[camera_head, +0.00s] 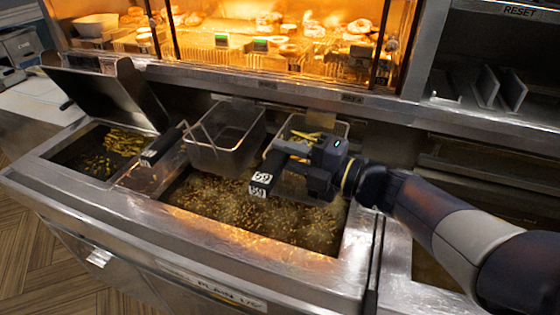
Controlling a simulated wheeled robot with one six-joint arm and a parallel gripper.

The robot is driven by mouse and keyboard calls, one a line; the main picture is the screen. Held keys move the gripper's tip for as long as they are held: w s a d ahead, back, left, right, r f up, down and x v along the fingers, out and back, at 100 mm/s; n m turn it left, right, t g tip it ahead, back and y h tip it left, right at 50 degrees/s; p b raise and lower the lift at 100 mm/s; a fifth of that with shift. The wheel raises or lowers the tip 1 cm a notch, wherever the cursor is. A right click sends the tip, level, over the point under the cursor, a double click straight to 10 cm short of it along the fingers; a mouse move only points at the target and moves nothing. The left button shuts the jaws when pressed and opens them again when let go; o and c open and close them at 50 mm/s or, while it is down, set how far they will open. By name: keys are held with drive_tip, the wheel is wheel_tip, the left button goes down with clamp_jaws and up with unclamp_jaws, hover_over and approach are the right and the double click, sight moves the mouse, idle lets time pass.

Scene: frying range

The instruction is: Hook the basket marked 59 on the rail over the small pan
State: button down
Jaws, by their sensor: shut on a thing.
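My gripper (300,172) is shut on the dark handle of a basket (343,128). The handle's white tag (262,177) appears to read 59. The wire basket holds some yellow fries and is over the back right of the large pan; my gripper and arm hide part of it. The small pan (58,142) is at the left, with dark oil and yellow fries in it. The rail over the small pan cannot be made out clearly.
A second, empty basket (225,135) is over the back of the large pan (335,225), left of the held one, its black handle (160,147) pointing left. A raised lid (110,90) stands behind the small pan. A lit food cabinet (240,50) is behind the fryer.

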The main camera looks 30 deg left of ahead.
drive_tip(key=w+f, duration=0.2)
drive_tip(key=w, duration=0.3)
drive_tip(key=shift+w+a, duration=0.35)
drive_tip(key=shift+w, duration=0.05)
drive_tip(key=shift+f+b, duration=0.65)
drive_tip(key=shift+b, duration=0.25)
idle(0.5)
drive_tip(key=c, duration=1.2)
unclamp_jaws()
drive_tip(key=shift+o, duration=0.2)
drive_tip(key=shift+f, duration=0.1)
drive_tip(key=d+b, duration=0.2)
drive_tip(key=d, duration=0.8)
drive_tip(key=shift+s+d, duration=0.3)
drive_tip(key=shift+d, duration=0.1)
drive_tip(key=shift+a, duration=0.1)
drive_tip(key=shift+w+a+p, duration=0.15)
drive_tip(key=shift+a+p, duration=0.3)
drive_tip(key=shift+a, duration=2.5)
